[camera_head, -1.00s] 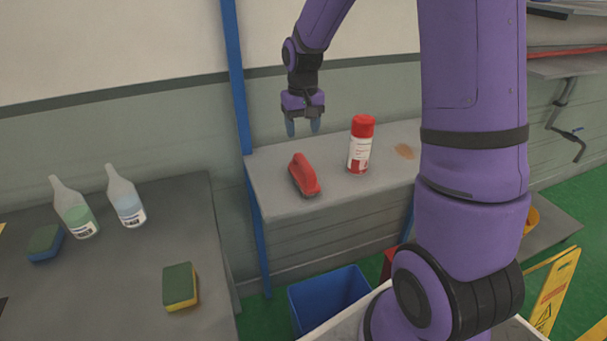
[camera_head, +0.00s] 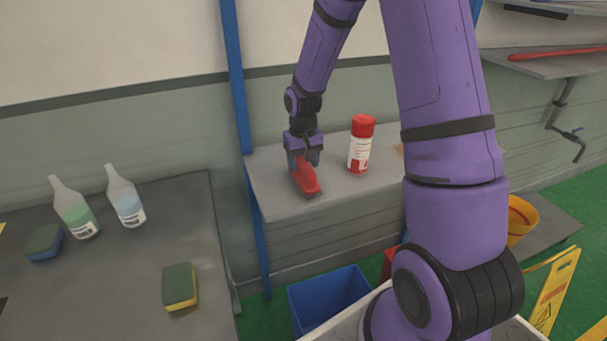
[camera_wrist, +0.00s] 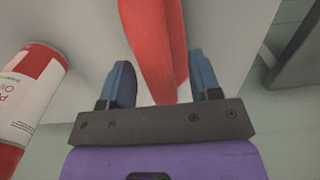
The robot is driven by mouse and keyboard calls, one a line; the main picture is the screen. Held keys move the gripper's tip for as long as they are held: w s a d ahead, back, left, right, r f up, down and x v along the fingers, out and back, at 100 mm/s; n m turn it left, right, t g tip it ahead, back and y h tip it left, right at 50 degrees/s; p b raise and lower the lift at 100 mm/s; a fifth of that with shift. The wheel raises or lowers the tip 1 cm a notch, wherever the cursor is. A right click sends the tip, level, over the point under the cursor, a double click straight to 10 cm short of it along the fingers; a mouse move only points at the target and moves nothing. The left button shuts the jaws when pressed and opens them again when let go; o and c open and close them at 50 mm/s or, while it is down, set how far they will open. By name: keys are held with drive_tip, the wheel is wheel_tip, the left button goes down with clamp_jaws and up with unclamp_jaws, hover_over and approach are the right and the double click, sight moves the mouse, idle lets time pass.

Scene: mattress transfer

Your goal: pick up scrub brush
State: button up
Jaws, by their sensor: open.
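The red scrub brush (camera_head: 306,180) lies on the grey shelf (camera_head: 270,187) in the head view, near its front edge. My gripper (camera_head: 303,160) is lowered over the brush's far end, with its fingers pointing down. In the wrist view the red brush (camera_wrist: 154,45) runs up between the two blue fingers of my gripper (camera_wrist: 165,85). The fingers are open. The brush's bristles are hidden.
A red and white spray can (camera_head: 360,146) stands right of the brush, close to my gripper. Two bottles (camera_head: 125,197) and two sponges (camera_head: 180,287) are on the left table. A blue bin (camera_head: 328,297) stands on the floor below the shelf.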

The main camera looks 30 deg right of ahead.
drive_tip(key=shift+f, duration=0.2)
drive_tip(key=c, duration=1.1)
drive_tip(key=shift+o, duration=0.2)
wheel_tip(320, 180, up, 10)
drive_tip(key=shift+r, duration=0.1)
drive_tip(key=o, duration=0.4)
drive_tip(key=shift+c, duration=1.3)
